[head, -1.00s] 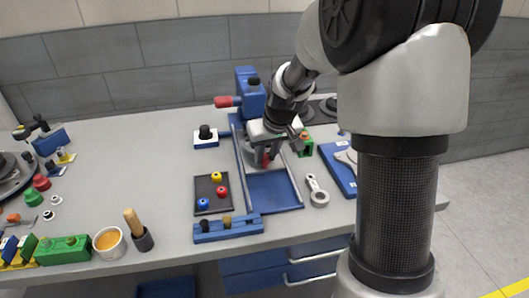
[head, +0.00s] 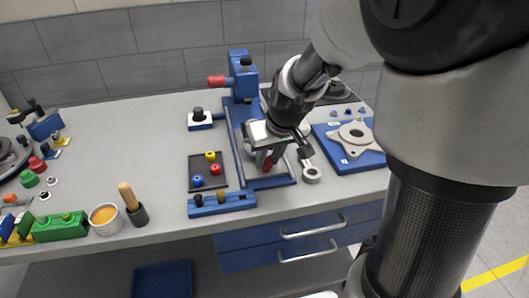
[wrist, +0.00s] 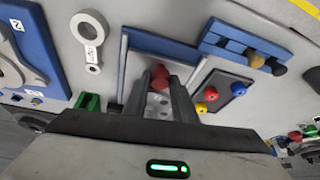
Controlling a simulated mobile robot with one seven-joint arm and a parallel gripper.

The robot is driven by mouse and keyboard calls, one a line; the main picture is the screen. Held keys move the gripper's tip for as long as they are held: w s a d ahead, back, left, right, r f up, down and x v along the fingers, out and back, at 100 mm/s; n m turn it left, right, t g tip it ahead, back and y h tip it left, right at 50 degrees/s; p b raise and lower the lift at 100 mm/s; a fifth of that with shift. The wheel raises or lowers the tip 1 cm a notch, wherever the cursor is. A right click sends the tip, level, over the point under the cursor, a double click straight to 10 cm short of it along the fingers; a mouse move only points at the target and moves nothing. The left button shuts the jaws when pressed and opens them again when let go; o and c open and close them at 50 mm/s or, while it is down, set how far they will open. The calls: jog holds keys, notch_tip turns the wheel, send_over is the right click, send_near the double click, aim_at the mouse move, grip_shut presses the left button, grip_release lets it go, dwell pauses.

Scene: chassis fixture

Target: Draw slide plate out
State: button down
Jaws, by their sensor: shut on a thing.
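The blue chassis fixture (head: 272,184) has two pale side rails and sits near the front of the bench. The grey slide plate (wrist: 157,106), with holes in it, lies between the rails, partly hidden by my gripper. My gripper (head: 264,166) is over the front half of the fixture, shut on the plate's red knob. In the wrist view the red knob (wrist: 160,73) shows between the fingertips. A strip of bare blue fixture bed lies in front of the plate.
A blue holder (head: 222,204) with two plugs stands at the fixture's front left. A dark tray (head: 207,171) of coloured knobs is left of it. A metal link (head: 311,172) lies close on the right. A blue vise-like block (head: 240,75) stands behind.

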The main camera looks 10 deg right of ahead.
jog(key=shift+s+f, duration=0.1)
jog(key=shift+s, duration=0.1)
jog(key=c, duration=1.5)
grip_release()
jog(key=shift+s, duration=0.1)
jog(key=shift+o, duration=0.2)
